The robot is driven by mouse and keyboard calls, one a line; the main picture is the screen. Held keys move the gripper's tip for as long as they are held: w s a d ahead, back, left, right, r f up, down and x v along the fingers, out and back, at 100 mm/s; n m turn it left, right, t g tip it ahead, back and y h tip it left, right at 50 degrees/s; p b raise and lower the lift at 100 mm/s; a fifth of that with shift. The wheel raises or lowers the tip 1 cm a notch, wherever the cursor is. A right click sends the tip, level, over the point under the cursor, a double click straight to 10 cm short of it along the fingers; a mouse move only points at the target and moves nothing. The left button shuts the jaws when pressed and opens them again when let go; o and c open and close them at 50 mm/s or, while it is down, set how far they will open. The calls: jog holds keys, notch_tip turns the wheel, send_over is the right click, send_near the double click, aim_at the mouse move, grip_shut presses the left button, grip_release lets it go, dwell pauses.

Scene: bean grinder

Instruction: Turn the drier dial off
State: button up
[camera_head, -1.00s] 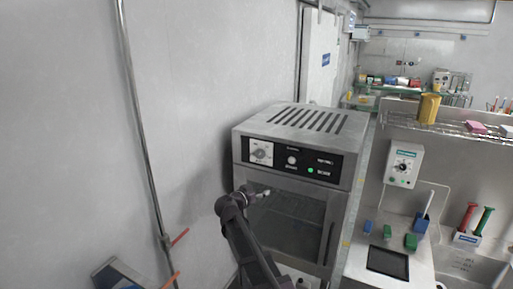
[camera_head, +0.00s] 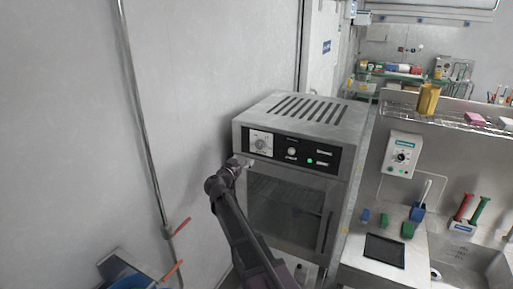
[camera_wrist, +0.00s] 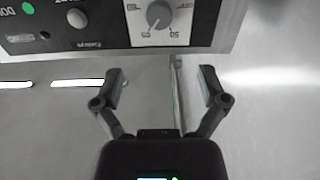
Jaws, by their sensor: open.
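The drier (camera_head: 298,200) is a grey metal oven-like box with a vented top and a glass door. Its black control panel carries the dial (camera_head: 260,144), a grey knob on a white plate at the panel's left end. In the wrist view the dial (camera_wrist: 158,15) shows upside down at the top, its pointer slanting down-left. My gripper (camera_head: 244,162) is just below the dial in the head view. In the wrist view my gripper (camera_wrist: 164,90) is open and empty, its fingers spread below the dial and apart from it.
A green light (camera_head: 309,160) and a smaller knob (camera_head: 291,151) sit right of the dial. A wall pipe (camera_head: 145,130) stands at left. A counter with a white control box (camera_head: 400,156) and a sink (camera_head: 468,262) is at right.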

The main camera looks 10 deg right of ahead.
aim_at(258, 145)
jog(key=x, duration=1.3)
jog(key=c, duration=1.1)
jog(key=shift+a, duration=0.1)
jog(key=shift+c, duration=0.2)
